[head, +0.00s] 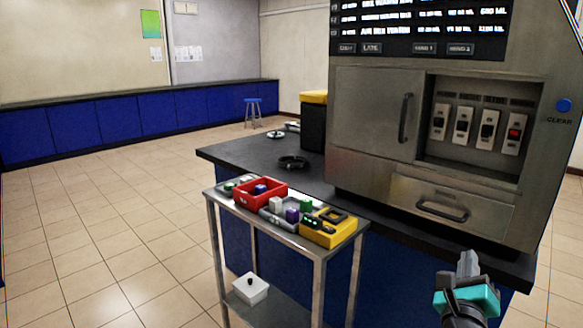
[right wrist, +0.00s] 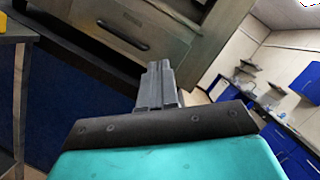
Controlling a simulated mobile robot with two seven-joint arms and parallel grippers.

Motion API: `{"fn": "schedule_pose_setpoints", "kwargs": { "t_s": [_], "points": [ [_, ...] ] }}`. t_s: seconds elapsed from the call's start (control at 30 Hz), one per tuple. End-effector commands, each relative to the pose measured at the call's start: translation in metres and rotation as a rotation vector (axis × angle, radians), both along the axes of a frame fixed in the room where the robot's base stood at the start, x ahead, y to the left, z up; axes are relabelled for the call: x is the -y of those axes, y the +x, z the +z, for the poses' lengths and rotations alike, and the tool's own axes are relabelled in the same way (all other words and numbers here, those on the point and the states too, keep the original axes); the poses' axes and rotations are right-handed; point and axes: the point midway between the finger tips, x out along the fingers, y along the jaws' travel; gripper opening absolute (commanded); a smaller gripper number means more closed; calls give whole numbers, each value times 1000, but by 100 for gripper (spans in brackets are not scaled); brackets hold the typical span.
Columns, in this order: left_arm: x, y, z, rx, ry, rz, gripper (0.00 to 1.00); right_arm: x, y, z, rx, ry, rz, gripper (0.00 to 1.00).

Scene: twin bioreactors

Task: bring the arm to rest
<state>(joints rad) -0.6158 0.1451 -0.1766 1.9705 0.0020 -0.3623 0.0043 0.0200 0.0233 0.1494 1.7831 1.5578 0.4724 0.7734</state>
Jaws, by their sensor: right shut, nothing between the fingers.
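My right gripper (head: 468,264) shows at the lower right of the head view, in front of the dark bench and below the steel machine. It is shut and empty, with its grey fingers together and pointing up. It also shows in the right wrist view (right wrist: 158,75), its fingers in front of the bench edge and the machine's drawer. It appears apart from the bench and the machine, though the exact gap is hard to tell. My left gripper is not in view.
The steel machine (head: 375,115) with a drawer (head: 445,207) stands on the bench (head: 235,155). A trolley (head: 214,199) in front carries a red box (head: 270,200), a yellow device (head: 325,236) and small blocks. A white container (head: 251,290) sits on its lower shelf. Open tiled floor lies left.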

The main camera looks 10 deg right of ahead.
Motion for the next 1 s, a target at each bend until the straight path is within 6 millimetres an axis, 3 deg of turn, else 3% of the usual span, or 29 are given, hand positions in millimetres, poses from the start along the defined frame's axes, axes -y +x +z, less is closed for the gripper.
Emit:
{"fn": "schedule_pose_setpoints", "kwargs": {
  "t_s": [0.27,0.53,0.7,0.8,1.0],
  "points": [
    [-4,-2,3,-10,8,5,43,-97,-27,-46,-401,-811,225,0],
    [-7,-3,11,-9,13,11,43,-177,-91,-134,-719,-1593,494,0],
    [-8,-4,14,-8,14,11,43,-203,-147,-187,-848,-2042,664,0],
    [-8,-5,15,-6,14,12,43,-208,-173,-206,-889,-2235,736,0],
    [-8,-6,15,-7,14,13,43,-210,-197,-223,-917,-2418,799,0]
  ]
}}
